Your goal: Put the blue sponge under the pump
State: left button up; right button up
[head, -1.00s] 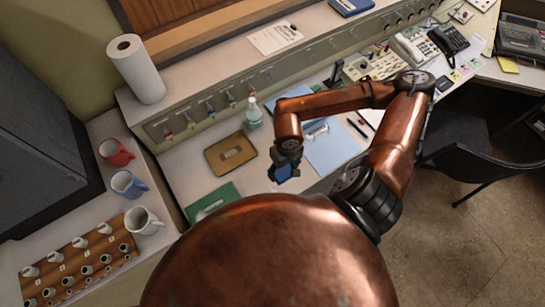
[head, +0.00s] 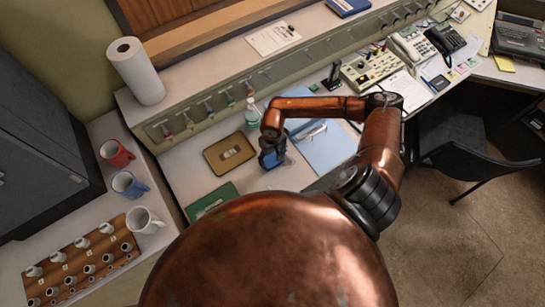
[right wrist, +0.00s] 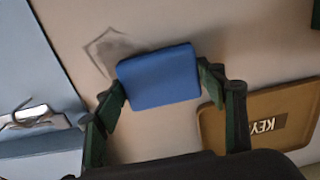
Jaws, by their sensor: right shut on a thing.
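My right gripper (head: 270,155) is shut on the blue sponge (right wrist: 158,78), which sits between its two green-tipped fingers. In the head view the sponge (head: 273,160) shows as a small dark blue patch at the gripper, over the desk. The pump (head: 252,114), a pale green bottle with a white top, stands on the desk just behind and left of the gripper. The pump is not visible in the right wrist view. My left gripper is not in view.
A brown key tray (head: 230,153) lies left of the gripper, with a green item (head: 212,200) in front of it. A blue clipboard (head: 325,145) lies to the right. The right wrist view shows a faint outline (right wrist: 108,45) on the bare desk beyond the sponge.

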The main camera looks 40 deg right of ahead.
jog(key=shift+f, duration=0.1)
jog(key=shift+f, duration=0.15)
jog(key=o, duration=1)
